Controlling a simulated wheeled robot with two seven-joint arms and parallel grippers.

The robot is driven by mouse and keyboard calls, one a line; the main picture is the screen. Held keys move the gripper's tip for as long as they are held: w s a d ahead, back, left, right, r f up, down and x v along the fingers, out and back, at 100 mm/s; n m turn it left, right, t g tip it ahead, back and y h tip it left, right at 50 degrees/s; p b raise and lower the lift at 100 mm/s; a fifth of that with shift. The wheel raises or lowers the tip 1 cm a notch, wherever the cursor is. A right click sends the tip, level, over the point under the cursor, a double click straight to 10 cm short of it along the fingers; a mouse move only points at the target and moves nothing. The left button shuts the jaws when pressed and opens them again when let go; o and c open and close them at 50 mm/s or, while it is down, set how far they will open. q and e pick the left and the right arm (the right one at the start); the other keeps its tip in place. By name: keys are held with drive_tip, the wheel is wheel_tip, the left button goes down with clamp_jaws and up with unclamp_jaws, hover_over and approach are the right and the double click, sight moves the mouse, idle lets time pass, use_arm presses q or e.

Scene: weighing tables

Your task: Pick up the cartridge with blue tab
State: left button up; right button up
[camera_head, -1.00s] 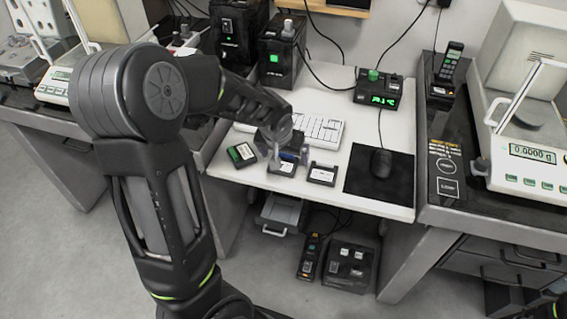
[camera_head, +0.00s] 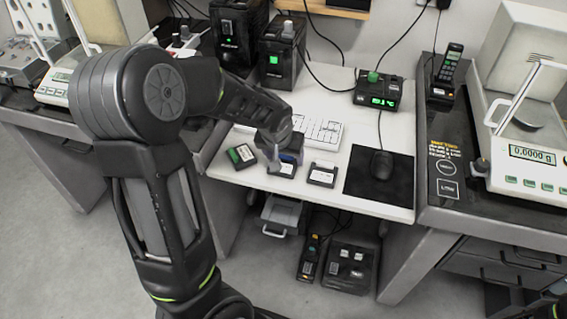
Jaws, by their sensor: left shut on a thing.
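Three dark cartridges stand or lie near the front of the white desk. The cartridge with blue tab (camera_head: 284,169) is the middle one, with a pale label on its front. My left gripper (camera_head: 288,150) is over it and shut on its upper part, hiding most of the blue. The cartridge with a green edge (camera_head: 241,155) lies to its left. A cartridge with a white label (camera_head: 321,174) lies to its right. I cannot tell whether the held cartridge touches the desk.
A white keyboard (camera_head: 322,131) lies just behind the cartridges. A small device with a green display (camera_head: 377,99) stands at the back. Balances stand on both side tables.

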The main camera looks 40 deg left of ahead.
sight(285, 161)
use_arm(q)
wheel_tip(285, 161, up, 10)
drive_tip(key=shift+p, duration=0.35)
idle(0.7)
